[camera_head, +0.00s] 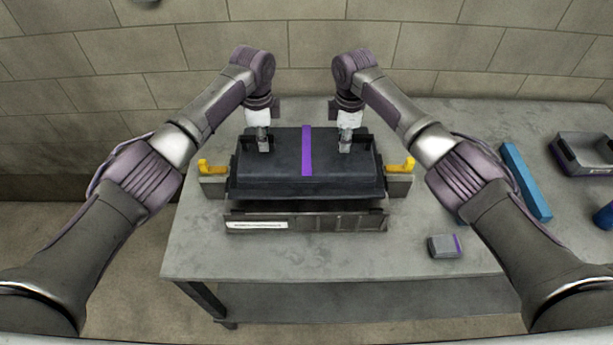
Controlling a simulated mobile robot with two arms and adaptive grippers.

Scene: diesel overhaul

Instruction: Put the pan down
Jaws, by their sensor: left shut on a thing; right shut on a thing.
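The pan (275,178) is a dark grey, box-like piece with a purple stripe across its middle. It sits at or just above a dark engine block (340,222) with a white label on its front; I cannot tell whether they touch. My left gripper (263,146) is shut on the left part of the pan, near its upper edge. My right gripper (345,146) is shut on the right part. The pan looks level. Its far side is partly hidden by my grippers.
Yellow clamps stand at the left (212,167) and right (402,165) of the block. On the grey table (300,262) are a small grey box (444,246), a blue bar (526,180) and a grey bin (585,155), all on the right. The table's front left is clear.

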